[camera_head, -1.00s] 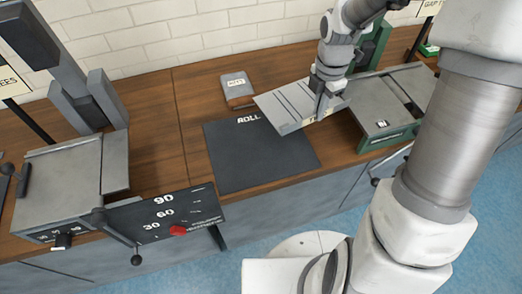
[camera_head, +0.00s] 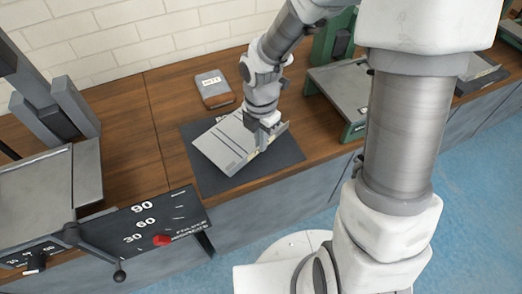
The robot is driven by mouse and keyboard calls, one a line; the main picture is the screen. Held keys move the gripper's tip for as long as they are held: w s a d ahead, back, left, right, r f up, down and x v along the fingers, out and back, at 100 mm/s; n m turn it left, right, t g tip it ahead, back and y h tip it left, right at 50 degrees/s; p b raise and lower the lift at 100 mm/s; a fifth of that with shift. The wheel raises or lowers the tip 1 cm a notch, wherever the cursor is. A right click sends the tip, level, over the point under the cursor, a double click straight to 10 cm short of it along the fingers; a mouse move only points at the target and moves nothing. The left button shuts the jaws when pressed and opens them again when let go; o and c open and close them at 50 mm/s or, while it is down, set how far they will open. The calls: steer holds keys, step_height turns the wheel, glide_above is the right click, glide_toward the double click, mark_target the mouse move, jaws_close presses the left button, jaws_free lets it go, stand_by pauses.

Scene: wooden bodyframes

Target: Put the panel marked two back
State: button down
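A flat grey panel (camera_head: 224,147) with dark grooves is in the head view, over the dark mat (camera_head: 222,187) on the wooden bench. I cannot tell whether the panel touches the mat. No number can be read on it, and the mat's lettering is covered.
A grey machine (camera_head: 38,195) stands at the left, with a dark 30-60-90 plate (camera_head: 143,222) and red knob jutting over the bench front. A green and grey machine (camera_head: 345,92) stands at the right. A small labelled case (camera_head: 214,90) lies behind the mat.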

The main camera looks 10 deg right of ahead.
steer(key=shift+f+b, duration=0.6)
steer(key=shift+f, duration=1.3)
steer(key=shift+f, duration=0.2)
steer(key=c, duration=1.1)
jaws_free()
steer(key=shift+r, duration=0.15)
